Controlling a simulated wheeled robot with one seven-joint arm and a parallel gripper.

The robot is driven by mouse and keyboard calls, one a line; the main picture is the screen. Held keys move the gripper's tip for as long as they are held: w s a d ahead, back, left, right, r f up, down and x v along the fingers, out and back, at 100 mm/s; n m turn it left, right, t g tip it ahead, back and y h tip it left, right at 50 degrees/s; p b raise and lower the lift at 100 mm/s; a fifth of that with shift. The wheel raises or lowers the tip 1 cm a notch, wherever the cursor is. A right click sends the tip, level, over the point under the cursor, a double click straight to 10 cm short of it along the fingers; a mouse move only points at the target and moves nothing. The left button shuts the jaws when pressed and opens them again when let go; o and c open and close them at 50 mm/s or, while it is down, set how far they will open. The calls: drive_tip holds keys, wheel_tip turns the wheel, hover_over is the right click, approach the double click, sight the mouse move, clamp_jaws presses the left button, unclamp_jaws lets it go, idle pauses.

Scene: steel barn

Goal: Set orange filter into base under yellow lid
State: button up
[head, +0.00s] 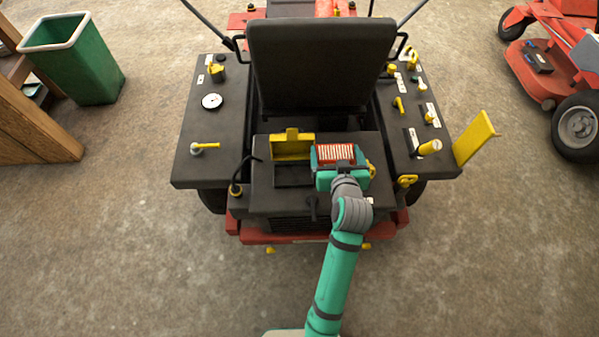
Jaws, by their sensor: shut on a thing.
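The orange filter (335,153), with pale pleats on top, is in my gripper (338,165), right of the filter base. My gripper is shut on it; its green body and the arm cover the filter's lower part. The yellow lid (292,146) stands raised at the back of the base. The base (293,175) is a dark rectangular box on the black rear deck of the mower, left of my gripper. Whether the filter touches the deck cannot be told.
The black seat (320,65) rises behind the lid. Side consoles carry yellow levers and knobs, and a yellow flap (475,138) stands out at the right. A green bin (75,60) stands at the left. Another red mower (560,65) is at the right.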

drive_tip(key=w+a+f, duration=0.1)
drive_tip(key=a+f, duration=0.2)
drive_tip(key=a, duration=0.5)
hover_over(294, 177)
drive_tip(key=d, duration=0.1)
wheel_tip(294, 177, down, 5)
drive_tip(key=shift+r, duration=0.1)
drive_tip(key=shift+w+a+f, duration=0.1)
drive_tip(key=shift+a+f, duration=0.2)
drive_tip(key=shift+f, duration=0.15)
drive_tip(key=shift+a+f, duration=0.15)
drive_tip(key=shift+f, duration=0.75)
drive_tip(key=shift+a+f, duration=0.1)
drive_tip(key=shift+f, duration=0.8)
drive_tip(key=shift+f, duration=0.2)
drive_tip(key=o, duration=0.9)
drive_tip(key=shift+f, duration=0.1)
